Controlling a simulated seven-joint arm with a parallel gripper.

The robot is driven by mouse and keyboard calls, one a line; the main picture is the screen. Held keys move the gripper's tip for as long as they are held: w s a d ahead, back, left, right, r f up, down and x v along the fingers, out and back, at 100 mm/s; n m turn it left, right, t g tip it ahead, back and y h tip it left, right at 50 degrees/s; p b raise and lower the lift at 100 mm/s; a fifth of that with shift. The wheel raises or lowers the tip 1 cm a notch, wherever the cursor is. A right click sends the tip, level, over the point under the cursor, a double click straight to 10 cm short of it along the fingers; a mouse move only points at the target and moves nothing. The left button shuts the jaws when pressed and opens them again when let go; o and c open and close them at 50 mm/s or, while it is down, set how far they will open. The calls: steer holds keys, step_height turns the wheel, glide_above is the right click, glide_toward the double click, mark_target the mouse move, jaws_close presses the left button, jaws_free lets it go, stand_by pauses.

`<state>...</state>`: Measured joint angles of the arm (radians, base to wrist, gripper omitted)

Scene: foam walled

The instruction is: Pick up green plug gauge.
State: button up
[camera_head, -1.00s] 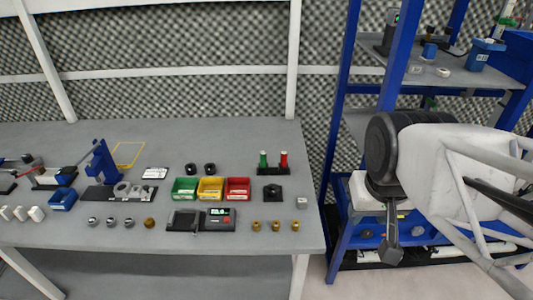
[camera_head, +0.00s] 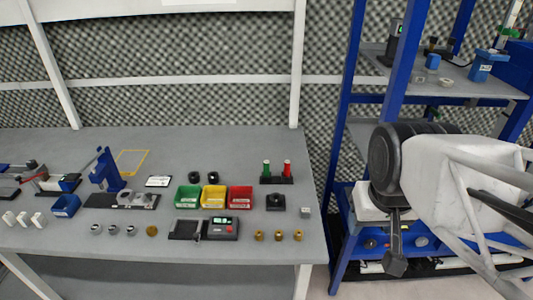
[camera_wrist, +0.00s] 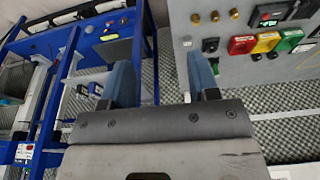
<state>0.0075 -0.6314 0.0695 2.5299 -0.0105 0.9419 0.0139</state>
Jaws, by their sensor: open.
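The green plug gauge (camera_head: 266,168) stands upright in a black holder (camera_head: 276,180) at the back right of the table, just left of a red plug gauge (camera_head: 287,168). In the head view my arm is at the right, in front of the blue rack and well apart from the gauge; the fingers cannot be made out there.
Green (camera_head: 188,197), yellow (camera_head: 213,197) and red (camera_head: 240,198) bins stand left of the holder. A black block (camera_head: 275,201) lies in front of it, with several brass pieces (camera_head: 279,236) nearer the edge. The blue rack (camera_head: 340,190) rises right of the table (camera_head: 230,140).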

steer(key=w, duration=0.1)
steer(key=n+g, duration=0.2)
steer(key=n, duration=1.1)
glide_above(267, 162)
steer(key=s+d, duration=0.6)
steer(key=s, duration=0.3)
step_height(267, 162, down, 9)
steer(key=w+a+f+n, duration=0.1)
steer(key=w+a+f, duration=0.1)
steer(key=w+f, duration=0.1)
steer(key=w+a+f+n, duration=0.1)
steer(key=w+f, duration=0.2)
steer(key=w+a+f+n, duration=0.1)
steer(key=w+a+f, duration=0.1)
steer(key=shift+w+a+f+n+g, duration=0.3)
steer(key=shift+w+a+f+n, duration=0.05)
steer(key=shift+w+f+n, duration=0.05)
steer(key=shift+w+a+f, duration=0.1)
steer(key=shift+w+f, duration=0.05)
steer(key=shift+w, duration=0.05)
steer(key=shift+f, duration=0.1)
steer(key=shift+f, duration=1.2)
